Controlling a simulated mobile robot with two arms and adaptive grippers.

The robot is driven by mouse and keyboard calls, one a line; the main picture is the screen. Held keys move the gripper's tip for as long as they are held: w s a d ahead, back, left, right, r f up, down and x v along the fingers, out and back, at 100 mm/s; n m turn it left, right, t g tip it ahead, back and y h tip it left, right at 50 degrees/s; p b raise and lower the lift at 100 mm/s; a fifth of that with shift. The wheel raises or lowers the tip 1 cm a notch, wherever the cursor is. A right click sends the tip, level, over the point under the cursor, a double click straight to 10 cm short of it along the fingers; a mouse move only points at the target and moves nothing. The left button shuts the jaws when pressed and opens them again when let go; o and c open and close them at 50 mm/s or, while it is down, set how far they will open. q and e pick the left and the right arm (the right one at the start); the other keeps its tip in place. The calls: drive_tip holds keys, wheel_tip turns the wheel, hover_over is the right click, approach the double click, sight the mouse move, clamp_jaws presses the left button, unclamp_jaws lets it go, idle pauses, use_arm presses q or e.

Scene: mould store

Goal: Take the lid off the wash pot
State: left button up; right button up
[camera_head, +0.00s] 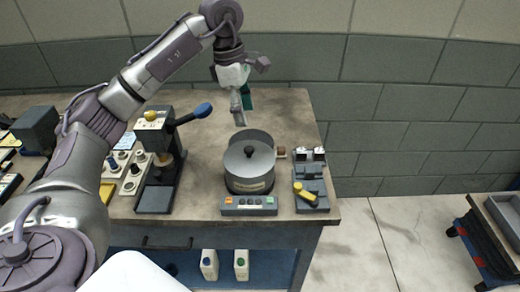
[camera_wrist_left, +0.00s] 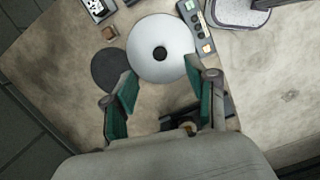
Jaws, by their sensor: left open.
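My left gripper (camera_head: 242,106) is above and behind the pot, pointing down. Its green-padded fingers (camera_wrist_left: 160,80) are apart and empty, with the lid beyond their tips. My right gripper is not in view.
A dark flat disc (camera_wrist_left: 106,70) lies beside the pot, at its back. A control panel (camera_head: 248,206) is in front. A device with a yellow handle (camera_head: 305,196) stands right; a press with a blue-tipped lever (camera_head: 203,110) stands left. The back right of the bench (camera_head: 285,110) is clear.

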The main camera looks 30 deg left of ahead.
use_arm(q)
drive_tip(key=a, duration=0.1)
drive_tip(key=p, duration=0.1)
hover_over(249, 149)
drive_tip(key=a, duration=0.1)
drive_tip(key=shift+y, duration=0.3)
drive_tip(key=f, duration=0.7)
drive_tip(key=shift+s+f, duration=0.1)
drive_tip(key=shift+s, duration=0.25)
drive_tip(key=shift+w+d+f+p, duration=0.1)
drive_tip(key=shift+f+p, duration=0.35)
drive_tip(key=shift+p, duration=0.05)
drive_tip(key=f, duration=0.1)
drive_tip(key=f+p, duration=0.1)
drive_tip(key=f, duration=0.1)
drive_tip(key=shift+w+d+f+p, duration=0.25)
drive_tip(key=shift+d+f+p, duration=0.05)
drive_tip(key=shift+d+p, duration=0.05)
drive_tip(key=shift+f, duration=0.5)
clamp_jaws()
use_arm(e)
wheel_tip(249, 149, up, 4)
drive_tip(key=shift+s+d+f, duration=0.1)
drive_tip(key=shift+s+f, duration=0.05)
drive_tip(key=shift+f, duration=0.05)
